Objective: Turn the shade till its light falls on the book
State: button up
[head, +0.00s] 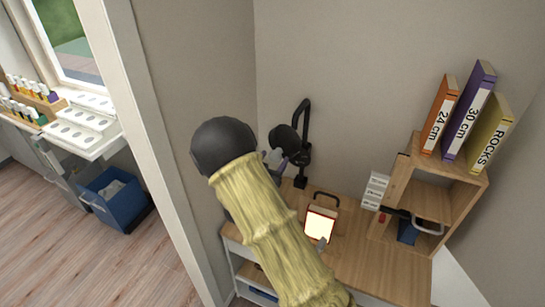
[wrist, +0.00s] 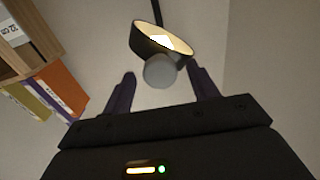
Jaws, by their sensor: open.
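The lamp's dark round shade (head: 284,137) hangs from a black bent stand (head: 305,125) in the corner. In the wrist view the shade (wrist: 146,43) shows its lit, cream inside, with a grey round knob (wrist: 160,71) on the near side. My gripper (head: 275,159) is at the shade, partly hidden by my arm in the head view. In the wrist view my gripper (wrist: 161,75) is open, its fingers on either side of the knob with gaps visible. A red-edged book (head: 320,224) with a bright pale face leans on the desk below the lamp.
The wooden desk (head: 385,262) holds a wooden shelf unit (head: 440,172) at right with three upright binders (head: 467,112) on top. White stacked boxes (head: 375,190) stand beside it. A wall edge (head: 150,130) is close on my left.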

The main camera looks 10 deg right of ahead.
jog(key=shift+w, duration=0.1)
jog(key=c, duration=1)
jog(key=shift+n+b, duration=0.3)
jog(key=shift+b, duration=0.25)
jog(key=o, duration=1)
